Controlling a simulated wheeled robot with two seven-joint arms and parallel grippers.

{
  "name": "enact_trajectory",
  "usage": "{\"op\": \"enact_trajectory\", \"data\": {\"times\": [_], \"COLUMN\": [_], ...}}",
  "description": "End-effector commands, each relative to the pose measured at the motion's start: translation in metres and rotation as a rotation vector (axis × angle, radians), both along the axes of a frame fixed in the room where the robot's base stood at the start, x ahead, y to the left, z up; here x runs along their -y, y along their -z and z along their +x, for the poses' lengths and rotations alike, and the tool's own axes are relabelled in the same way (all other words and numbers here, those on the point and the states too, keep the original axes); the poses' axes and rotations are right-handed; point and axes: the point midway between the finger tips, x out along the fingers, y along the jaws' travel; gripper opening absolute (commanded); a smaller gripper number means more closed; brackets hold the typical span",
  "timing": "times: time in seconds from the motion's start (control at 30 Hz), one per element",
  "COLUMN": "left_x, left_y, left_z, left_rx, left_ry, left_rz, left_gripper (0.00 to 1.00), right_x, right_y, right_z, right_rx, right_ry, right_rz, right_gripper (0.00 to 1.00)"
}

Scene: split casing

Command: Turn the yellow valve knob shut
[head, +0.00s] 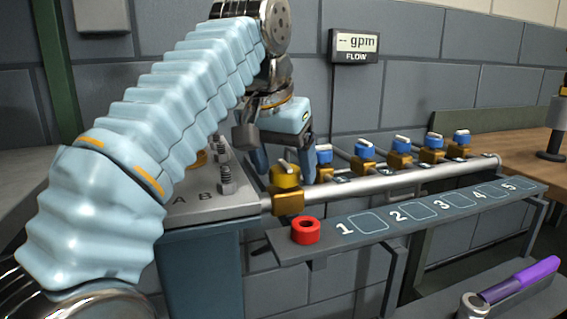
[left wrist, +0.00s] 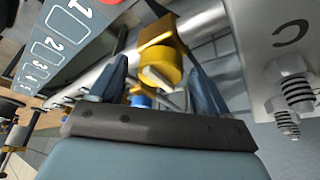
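The yellow valve knob (head: 285,176) sits on a brass body at the near end of the silver pipe (head: 400,181), with a pale lever or pointer across its top. My left gripper (head: 284,160) is open at the knob, its two blue fingers spread on either side. In the left wrist view the knob (left wrist: 158,62) shows between the fingertips (left wrist: 160,80), with a visible gap on each side. Whether a finger touches it from below is hard to tell. My right gripper is not in view.
Several blue knobs (head: 364,149) stand farther along the pipe. A numbered shelf (head: 400,214) with a red ring (head: 305,231) runs in front. A grey lettered block (head: 205,205) with upright bolts stands left. A flow display (head: 355,47) reading "-- gpm" hangs on the wall. A purple object (head: 520,280) lies lower right.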

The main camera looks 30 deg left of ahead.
Motion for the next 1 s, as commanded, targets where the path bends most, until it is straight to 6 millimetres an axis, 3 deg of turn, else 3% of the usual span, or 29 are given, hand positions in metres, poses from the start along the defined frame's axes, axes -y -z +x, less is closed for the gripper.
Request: {"op": "enact_trajectory", "data": {"times": [0.2,0.33,0.8,1.0], "left_x": [0.000,0.000,0.003,0.004], "left_y": [-0.001,-0.013,-0.116,-0.128], "left_z": [0.000,-0.004,-0.045,-0.052], "left_rx": [0.000,0.003,0.002,0.000], "left_ry": [-0.001,-0.002,0.001,0.001], "left_rz": [0.001,0.000,0.000,-0.001], "left_gripper": [0.76,0.76,0.76,0.76], "right_x": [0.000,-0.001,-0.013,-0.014], "right_y": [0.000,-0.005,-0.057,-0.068], "right_z": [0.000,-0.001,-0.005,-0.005], "right_rx": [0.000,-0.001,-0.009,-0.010], "right_ry": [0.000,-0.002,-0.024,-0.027], "right_rz": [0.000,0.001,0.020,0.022], "right_gripper": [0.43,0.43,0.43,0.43]}}
